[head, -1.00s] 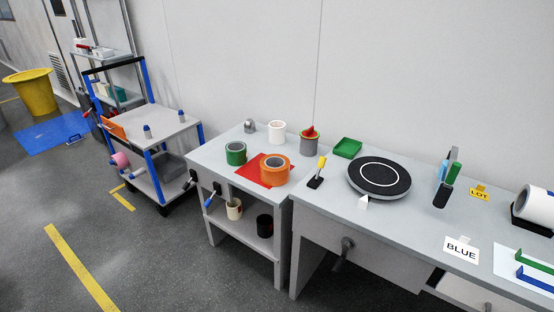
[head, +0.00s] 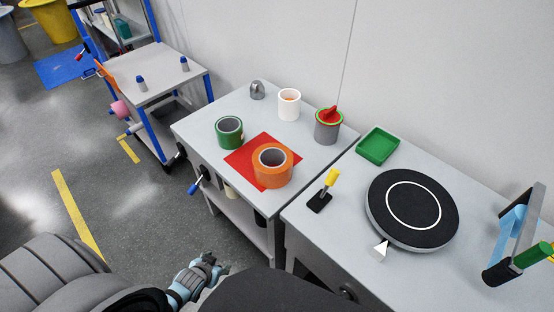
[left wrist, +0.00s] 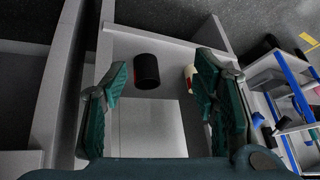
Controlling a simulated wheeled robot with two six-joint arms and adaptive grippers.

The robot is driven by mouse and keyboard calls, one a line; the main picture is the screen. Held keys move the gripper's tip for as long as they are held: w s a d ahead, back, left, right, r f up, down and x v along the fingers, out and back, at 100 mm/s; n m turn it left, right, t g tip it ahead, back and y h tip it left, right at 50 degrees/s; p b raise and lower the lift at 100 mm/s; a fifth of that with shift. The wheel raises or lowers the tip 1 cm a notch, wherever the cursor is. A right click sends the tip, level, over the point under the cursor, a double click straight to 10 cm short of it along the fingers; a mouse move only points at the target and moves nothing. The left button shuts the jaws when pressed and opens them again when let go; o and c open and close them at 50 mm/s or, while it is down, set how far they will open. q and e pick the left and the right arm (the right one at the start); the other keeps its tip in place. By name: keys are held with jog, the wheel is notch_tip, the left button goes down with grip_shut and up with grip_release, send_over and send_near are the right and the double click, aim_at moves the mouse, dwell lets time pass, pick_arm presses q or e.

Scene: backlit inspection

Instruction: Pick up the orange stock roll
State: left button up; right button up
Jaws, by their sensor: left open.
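The orange stock roll (head: 272,165) stands on end on a red mat (head: 240,158) on the small grey table, its dark hole facing up. A green roll (head: 229,132) stands just left of it. My left gripper (head: 208,276) is low in front of the table, apart from the roll and empty. In the left wrist view my left gripper (left wrist: 165,100) is open, its fingers spread before the table's lower shelf. A black roll (left wrist: 146,71) and a cream roll (left wrist: 190,77) lie beyond them; the orange roll is not in that view. My right gripper does not show.
A white roll (head: 289,104), a grey cup with a red item (head: 328,126) and a grey domed object (head: 257,90) stand behind on the small table. The bench at right holds a turntable (head: 412,209), a green tray (head: 377,146) and a yellow-topped tool (head: 325,188).

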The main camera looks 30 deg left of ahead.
pick_arm(q)
jog(key=w+a+r+t, duration=0.1)
jog(key=w+r+t, duration=0.2)
jog(key=w+r, duration=0.65)
jog(key=t, duration=0.4)
send_near(259, 153)
jog(key=shift+h, duration=0.4)
jog(key=b+x, duration=0.2)
jog(key=x, duration=0.2)
jog(key=b+x, duration=0.3)
jog(key=x, duration=0.2)
jog(key=shift+w+a+f, duration=0.1)
jog(key=shift+a+f, duration=0.15)
jog(key=shift+w+f+b, duration=0.1)
jog(key=shift+w+b, duration=0.2)
jog(key=shift+w, duration=0.15)
jog(key=shift+s, duration=0.1)
jog(key=c, duration=0.5)
grip_shut()
